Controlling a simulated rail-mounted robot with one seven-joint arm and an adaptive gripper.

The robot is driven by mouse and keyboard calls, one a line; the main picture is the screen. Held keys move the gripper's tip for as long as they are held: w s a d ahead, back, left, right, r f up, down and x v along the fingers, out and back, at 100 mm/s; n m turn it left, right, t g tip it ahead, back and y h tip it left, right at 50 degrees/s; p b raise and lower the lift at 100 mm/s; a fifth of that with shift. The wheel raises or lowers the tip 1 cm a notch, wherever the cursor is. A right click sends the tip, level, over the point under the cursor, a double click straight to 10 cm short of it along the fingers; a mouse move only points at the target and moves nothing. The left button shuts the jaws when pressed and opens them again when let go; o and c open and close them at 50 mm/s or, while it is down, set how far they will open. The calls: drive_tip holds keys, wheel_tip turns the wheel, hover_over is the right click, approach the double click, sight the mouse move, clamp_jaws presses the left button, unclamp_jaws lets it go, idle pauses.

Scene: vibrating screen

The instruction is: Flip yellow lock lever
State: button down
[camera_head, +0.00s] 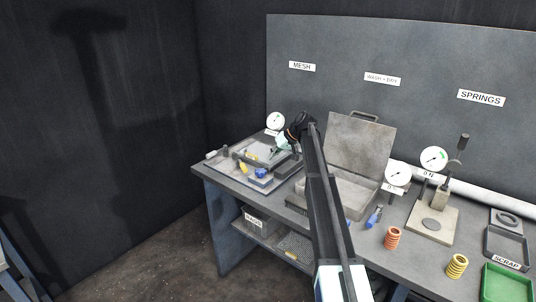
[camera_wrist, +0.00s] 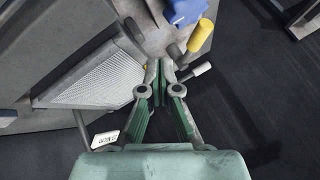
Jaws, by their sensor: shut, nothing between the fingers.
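The yellow lock lever (camera_wrist: 201,36) shows in the wrist view at the upper right, beside a blue part (camera_wrist: 186,11). Whether the tips touch the fixture, I cannot tell. In the head view, the screen fixture (camera_head: 262,182) sits on the bench's left end with a blue knob (camera_head: 261,173) and yellow pieces (camera_head: 245,169). My gripper (camera_head: 284,142) is over its back right part, partly hidden by my arm.
A mesh panel (camera_wrist: 98,78) lies left of my fingertips, and a grey rod (camera_wrist: 196,72) just right. An open grey case (camera_head: 357,150), springs (camera_head: 393,238), dial gauges (camera_head: 434,159) and a green tray (camera_head: 505,284) stand to the right. The floor left of the bench is clear.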

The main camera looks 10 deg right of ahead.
drive_tip(key=p+x, duration=0.1)
drive_tip(key=x, duration=0.5)
drive_tip(key=shift+w+a+f+p, duration=0.2)
drive_tip(key=shift+a+p, duration=0.05)
drive_tip(key=shift+p, duration=0.15)
drive_tip(key=a+p, duration=0.1)
drive_tip(key=a, duration=0.2)
drive_tip(key=shift+s+a, duration=0.1)
drive_tip(key=shift+s, duration=0.1)
drive_tip(key=shift+a+p, duration=0.3)
drive_tip(key=shift+a, duration=0.25)
drive_tip(key=shift+s+d, duration=0.1)
drive_tip(key=shift+m, duration=0.3)
